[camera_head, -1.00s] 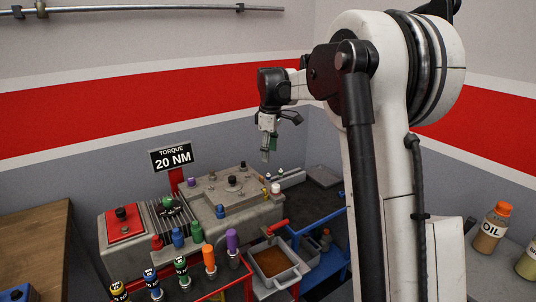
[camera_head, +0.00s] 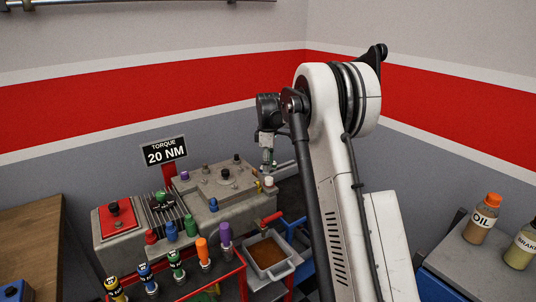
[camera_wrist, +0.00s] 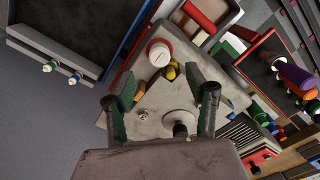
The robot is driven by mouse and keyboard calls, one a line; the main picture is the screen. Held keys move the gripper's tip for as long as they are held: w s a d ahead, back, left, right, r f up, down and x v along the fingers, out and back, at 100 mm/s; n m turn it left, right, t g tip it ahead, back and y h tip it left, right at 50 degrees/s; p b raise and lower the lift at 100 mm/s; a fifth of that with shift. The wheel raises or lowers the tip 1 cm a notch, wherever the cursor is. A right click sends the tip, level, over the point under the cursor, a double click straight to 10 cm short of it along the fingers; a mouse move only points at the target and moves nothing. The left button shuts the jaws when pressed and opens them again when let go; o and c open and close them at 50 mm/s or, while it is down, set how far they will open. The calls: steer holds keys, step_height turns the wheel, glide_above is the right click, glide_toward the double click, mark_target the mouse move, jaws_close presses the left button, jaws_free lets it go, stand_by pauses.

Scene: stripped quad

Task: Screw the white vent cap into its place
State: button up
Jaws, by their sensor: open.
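The white vent cap (camera_head: 268,181) stands at the right end of the grey engine block (camera_head: 229,205). In the wrist view the white cap (camera_wrist: 159,52) has a red ring around it and sits near the block's corner, beyond the fingertips. My gripper (camera_wrist: 160,84) is open and empty, its two green-padded fingers spread either side of the view's middle. In the head view my gripper (camera_head: 267,160) hangs just above the cap, pointing down. I cannot tell the height between them or how the cap is seated.
A yellow-and-black part (camera_wrist: 171,71) and a brass fitting (camera_wrist: 140,89) stand close to the cap. A tray of brown liquid (camera_head: 267,254) and a red-handled lever (camera_head: 271,218) are in front. Several coloured caps and tools stand at the left.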

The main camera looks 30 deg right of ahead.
mark_target(268, 178)
steer(key=shift+f, duration=3.5)
jaws_close()
steer(key=shift+m+b, duration=0.3)
steer(key=shift+m, duration=0.8)
steer(key=shift+m+b, duration=0.5)
steer(key=shift+m, duration=0.5)
steer(key=shift+d+m+b, duration=0.1)
steer(key=shift+m+b, duration=0.2)
steer(key=shift+m, duration=0.7)
